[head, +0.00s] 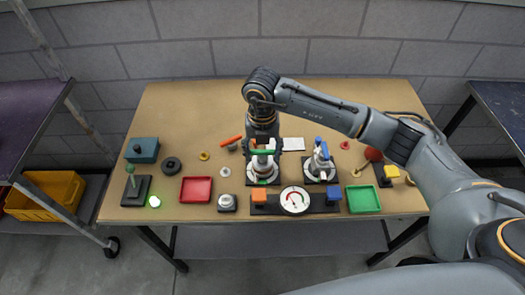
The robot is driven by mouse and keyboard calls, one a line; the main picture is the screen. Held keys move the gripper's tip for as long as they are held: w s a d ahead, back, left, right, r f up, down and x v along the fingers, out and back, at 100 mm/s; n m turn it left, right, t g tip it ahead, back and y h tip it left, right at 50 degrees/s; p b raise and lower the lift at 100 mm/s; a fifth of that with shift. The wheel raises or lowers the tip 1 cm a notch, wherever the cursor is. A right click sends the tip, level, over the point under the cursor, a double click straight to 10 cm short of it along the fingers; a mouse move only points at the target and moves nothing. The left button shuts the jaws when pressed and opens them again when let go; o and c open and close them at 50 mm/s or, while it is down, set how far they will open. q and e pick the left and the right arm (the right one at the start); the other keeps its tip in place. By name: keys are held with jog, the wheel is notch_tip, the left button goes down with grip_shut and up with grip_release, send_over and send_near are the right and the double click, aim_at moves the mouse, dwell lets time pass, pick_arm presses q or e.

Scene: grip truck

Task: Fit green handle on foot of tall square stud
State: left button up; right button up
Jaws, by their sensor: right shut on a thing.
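My right gripper (263,149) points down over the left white valve-like fitting (262,172) near the middle of the table. It is shut on the green handle (264,152), which shows as a green strip across the fingers at the top of that fitting. The fingers hide most of the handle and any stud under it. I cannot tell whether handle and stud touch. A second fitting with a blue handle (320,150) stands to the right on a black base. My left gripper is not in view.
A red tray (196,190) is at left, a green tray (363,199) at right. A red-orange bar (230,141) lies left of the gripper. The table's back is clear.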

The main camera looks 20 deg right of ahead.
aim_at(262, 152)
jog(key=shift+f, duration=0.2)
dwell(0.6)
jog(key=o, duration=1.3)
jog(key=shift+c, duration=0.2)
jog(key=shift+o, duration=1.2)
jog(key=shift+r+p, duration=2.1)
jog(key=shift+r, duration=1.7)
